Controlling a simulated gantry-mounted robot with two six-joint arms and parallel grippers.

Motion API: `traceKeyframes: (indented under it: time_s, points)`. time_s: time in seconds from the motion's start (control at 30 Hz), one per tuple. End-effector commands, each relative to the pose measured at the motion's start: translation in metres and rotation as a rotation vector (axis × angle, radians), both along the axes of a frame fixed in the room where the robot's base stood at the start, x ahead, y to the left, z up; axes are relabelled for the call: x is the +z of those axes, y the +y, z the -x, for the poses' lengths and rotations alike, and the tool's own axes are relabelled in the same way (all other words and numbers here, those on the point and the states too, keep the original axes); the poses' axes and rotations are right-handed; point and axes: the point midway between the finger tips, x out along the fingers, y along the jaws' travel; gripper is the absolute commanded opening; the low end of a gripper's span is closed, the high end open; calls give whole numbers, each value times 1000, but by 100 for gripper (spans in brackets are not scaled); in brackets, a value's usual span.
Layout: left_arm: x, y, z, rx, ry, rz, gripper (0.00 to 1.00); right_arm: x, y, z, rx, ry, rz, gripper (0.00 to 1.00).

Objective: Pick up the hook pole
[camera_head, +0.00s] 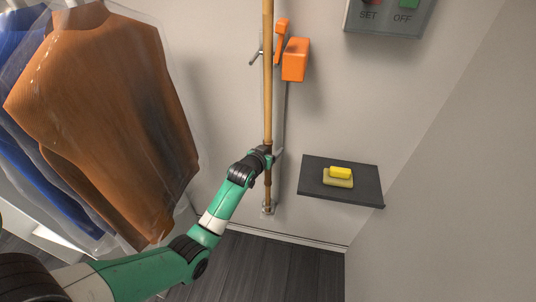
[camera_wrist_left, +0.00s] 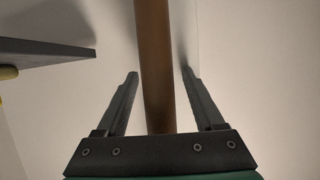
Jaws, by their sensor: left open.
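The hook pole (camera_head: 267,84) is a long wooden rod standing upright against the back wall. Its lower end rests near a small holder (camera_head: 268,207) low on the wall, and its top is out of view. My left gripper (camera_head: 272,155) is at the lower part of the pole. In the left wrist view the pole (camera_wrist_left: 156,60) runs between the two open fingers of the left gripper (camera_wrist_left: 158,82), with a gap on each side. My right gripper is not in view.
An orange box with a lever (camera_head: 295,60) is on the wall right of the pole. A dark shelf (camera_head: 341,192) with a yellow block (camera_head: 340,173) juts out at the right. Bagged garments (camera_head: 110,110) hang at the left. A SET/OFF panel (camera_head: 388,17) is above.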

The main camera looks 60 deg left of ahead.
Motion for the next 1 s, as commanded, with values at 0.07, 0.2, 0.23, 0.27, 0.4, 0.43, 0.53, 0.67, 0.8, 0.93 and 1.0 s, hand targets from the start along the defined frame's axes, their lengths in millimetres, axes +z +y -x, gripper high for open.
traceKeyframes:
  time_s: [0.07, 0.2, 0.23, 0.27, 0.4, 0.43, 0.53, 0.67, 0.8, 0.93, 1.0]
  points:
    - [1, 0, 0, 0, 0, 0, 70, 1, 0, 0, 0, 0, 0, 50]
    - [1, 0, 0, 0, 0, 0, 45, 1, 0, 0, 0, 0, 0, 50]
    - [1, 0, 0, 0, 0, 0, 39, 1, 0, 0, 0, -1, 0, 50]
    - [0, 0, 0, 0, 0, 0, 34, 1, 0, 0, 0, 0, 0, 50]
    - [1, 0, 0, 0, 0, 0, 9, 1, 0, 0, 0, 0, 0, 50]
    - [0, 0, 0, 0, 0, 0, 3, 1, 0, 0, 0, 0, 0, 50]
    - [0, 0, 0, 0, 0, 0, 0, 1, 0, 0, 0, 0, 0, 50]
    - [0, 0, 0, 0, 0, 0, 0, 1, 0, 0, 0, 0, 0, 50]
    - [0, 0, 0, 0, 0, 0, 0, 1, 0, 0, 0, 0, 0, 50]
    - [0, -1, 0, 0, 0, 0, 0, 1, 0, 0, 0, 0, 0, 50]
    - [0, 0, 0, 0, 1, 1, 0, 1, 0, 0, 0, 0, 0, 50]
